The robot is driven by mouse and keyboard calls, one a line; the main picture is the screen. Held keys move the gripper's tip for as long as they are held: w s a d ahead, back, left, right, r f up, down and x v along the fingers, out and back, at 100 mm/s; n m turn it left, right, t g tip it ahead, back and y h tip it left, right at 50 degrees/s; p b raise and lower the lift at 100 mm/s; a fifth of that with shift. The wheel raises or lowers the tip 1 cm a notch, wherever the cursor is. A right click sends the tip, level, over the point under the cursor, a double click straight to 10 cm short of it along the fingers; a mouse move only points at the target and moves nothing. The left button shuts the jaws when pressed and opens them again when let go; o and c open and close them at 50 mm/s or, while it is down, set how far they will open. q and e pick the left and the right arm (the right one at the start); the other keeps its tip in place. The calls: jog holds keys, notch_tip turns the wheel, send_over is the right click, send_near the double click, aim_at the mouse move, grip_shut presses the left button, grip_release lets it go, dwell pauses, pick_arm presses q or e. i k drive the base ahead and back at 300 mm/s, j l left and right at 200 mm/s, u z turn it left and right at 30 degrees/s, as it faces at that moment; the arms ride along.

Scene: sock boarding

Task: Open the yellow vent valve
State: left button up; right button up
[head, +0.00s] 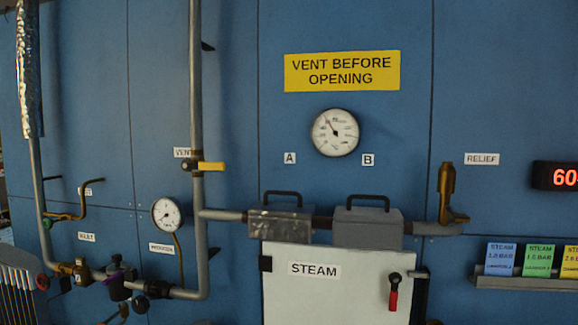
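The yellow vent valve handle (211,166) sits on the vertical grey pipe (196,100), beside the label "VENT" (182,153). The handle points to the right, level and across the pipe, with a brass body at the pipe. Neither of my grippers is in the head view, so nothing is seen touching the handle.
A "VENT BEFORE OPENING" sign (342,71) and a round gauge (335,132) are on the blue wall. Below is a white STEAM door (320,295) with a red-gripped handle (393,295). A smaller gauge (167,215) and a brass relief valve (449,195) flank it.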

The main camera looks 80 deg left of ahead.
aim_at(187, 165)
jog(key=u, duration=3.25)
